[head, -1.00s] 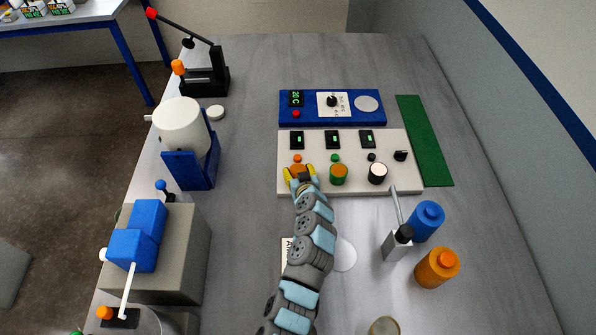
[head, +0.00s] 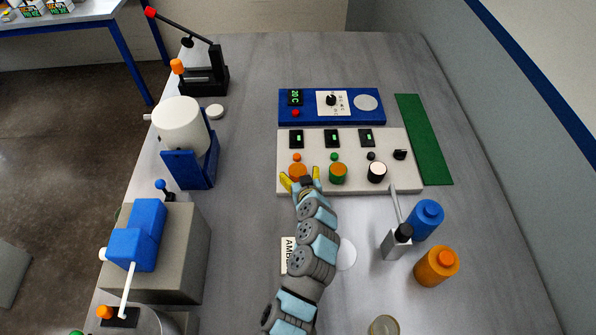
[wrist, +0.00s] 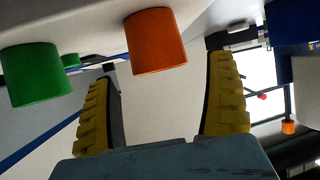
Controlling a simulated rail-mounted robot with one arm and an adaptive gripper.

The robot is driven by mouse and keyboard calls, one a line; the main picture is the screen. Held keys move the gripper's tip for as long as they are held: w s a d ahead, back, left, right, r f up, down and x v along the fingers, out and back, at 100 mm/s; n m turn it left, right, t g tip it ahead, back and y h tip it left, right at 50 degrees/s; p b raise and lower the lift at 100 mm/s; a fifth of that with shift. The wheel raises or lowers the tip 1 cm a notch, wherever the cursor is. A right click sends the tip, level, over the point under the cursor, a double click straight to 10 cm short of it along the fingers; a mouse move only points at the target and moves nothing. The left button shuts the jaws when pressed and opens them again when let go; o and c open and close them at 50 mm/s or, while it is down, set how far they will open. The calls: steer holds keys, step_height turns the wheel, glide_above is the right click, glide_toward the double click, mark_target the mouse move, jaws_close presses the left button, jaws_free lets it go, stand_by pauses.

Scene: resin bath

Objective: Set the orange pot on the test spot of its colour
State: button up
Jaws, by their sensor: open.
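The orange pot (head: 298,171) stands upright at the left front of the white panel (head: 350,143), in front of a small orange button (head: 297,157). It also shows in the wrist view (wrist: 156,42). My gripper (head: 301,180) is open, just in front of the pot. In the wrist view the yellow fingers (wrist: 162,90) are wide apart, with the pot beyond them and a gap on each side. Any orange test spot under the pot is hidden. A green pot (head: 338,174) and a black pot with a white top (head: 377,172) stand to its right.
A metal lever device (head: 396,243), a blue jar (head: 427,221) and an orange jar (head: 437,267) stand at the right front. A blue console (head: 350,117) lies behind the panel. Blue and white machines (head: 190,165) line the left edge.

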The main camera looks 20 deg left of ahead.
steer(key=v, duration=0.9)
steer(key=shift+b, duration=0.35)
stand_by(0.3)
